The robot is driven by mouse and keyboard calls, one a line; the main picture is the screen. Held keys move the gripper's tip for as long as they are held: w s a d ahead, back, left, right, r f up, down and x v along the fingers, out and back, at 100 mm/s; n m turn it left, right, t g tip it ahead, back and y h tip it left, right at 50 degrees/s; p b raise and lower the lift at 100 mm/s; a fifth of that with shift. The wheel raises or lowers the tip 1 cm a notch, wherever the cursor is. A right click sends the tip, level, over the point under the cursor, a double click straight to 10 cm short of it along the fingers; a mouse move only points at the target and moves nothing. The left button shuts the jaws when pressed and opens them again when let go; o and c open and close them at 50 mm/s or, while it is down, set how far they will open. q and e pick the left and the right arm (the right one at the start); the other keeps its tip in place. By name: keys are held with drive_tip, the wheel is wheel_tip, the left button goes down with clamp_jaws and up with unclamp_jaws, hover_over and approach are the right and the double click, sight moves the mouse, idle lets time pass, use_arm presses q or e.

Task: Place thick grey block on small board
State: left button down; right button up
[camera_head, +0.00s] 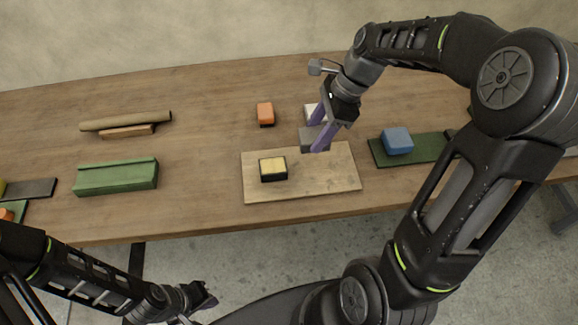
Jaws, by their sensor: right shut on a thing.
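A thick grey block (309,141) is between the purple fingers of my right gripper (318,132), which is shut on it. The block shows over the back edge of a light wooden board (325,178); I cannot tell whether it touches the board. A yellow block with a black lower part (272,168) sits on the left half of that board. My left gripper (203,301) is low at the front, off the table, and whether it is open or shut is unclear.
A white block (311,109) is partly hidden behind my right gripper. An orange block (265,113) stands behind the board. A blue block (397,140) sits on a dark green mat (428,150).

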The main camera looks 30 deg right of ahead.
drive_tip(key=shift+a+f, duration=0.1)
hover_over(307, 169)
drive_tip(key=d, duration=0.2)
drive_tip(key=f, duration=0.6)
drive_tip(key=shift+s+a, duration=0.25)
drive_tip(key=shift+s, duration=0.05)
drive_tip(key=shift+f, duration=0.1)
drive_tip(key=shift+f, duration=1.8)
drive_tip(key=shift+f, duration=0.15)
drive_tip(key=o, duration=1.5)
